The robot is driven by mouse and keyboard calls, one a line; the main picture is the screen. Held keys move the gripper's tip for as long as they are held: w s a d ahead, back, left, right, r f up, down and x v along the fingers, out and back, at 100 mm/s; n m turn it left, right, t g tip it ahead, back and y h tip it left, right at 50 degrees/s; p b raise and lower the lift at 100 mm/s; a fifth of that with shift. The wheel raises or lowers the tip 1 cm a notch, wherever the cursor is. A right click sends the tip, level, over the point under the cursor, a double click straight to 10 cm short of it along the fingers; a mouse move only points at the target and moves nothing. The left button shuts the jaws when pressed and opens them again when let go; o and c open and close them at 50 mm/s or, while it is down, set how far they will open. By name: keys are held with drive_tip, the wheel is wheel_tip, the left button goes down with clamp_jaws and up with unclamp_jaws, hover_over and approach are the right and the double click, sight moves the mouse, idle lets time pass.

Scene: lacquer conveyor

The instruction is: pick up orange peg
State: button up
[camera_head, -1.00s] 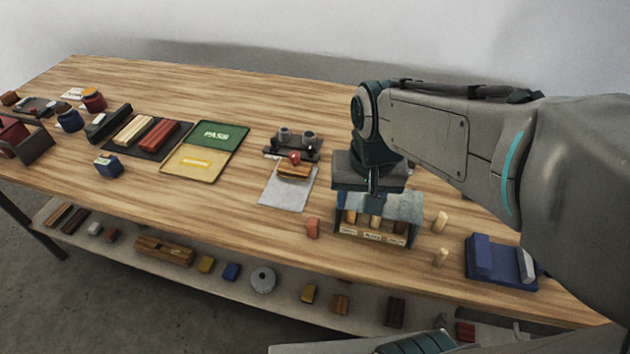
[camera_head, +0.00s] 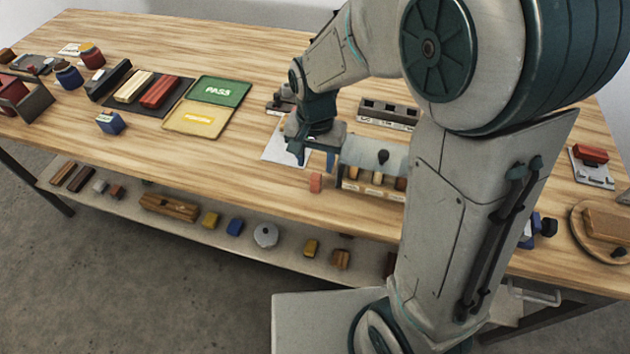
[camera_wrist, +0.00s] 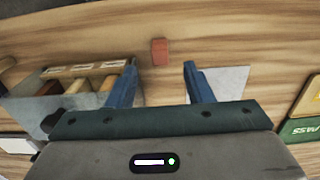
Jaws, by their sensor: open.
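The orange peg (camera_head: 316,182) stands as a small reddish-orange block on the wooden table, just left of the peg box. In the wrist view the peg (camera_wrist: 159,52) shows between the lines of the two fingers, slightly beyond their tips. My gripper (camera_head: 315,158) is open and empty, close to the peg and seemingly above it. In the wrist view my gripper (camera_wrist: 160,68) has its blue fingers spread wider than the peg. I cannot tell the exact height gap.
A pale sheet (camera_head: 276,151) lies behind left. Green and yellow pads (camera_head: 220,90) lie farther left. The table left of the peg is clear.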

sight(316, 176)
drive_tip(key=shift+w+f+p, duration=0.15)
drive_tip(key=shift+f+p, duration=0.15)
drive_tip(key=shift+f, duration=2.6)
clamp_jaws()
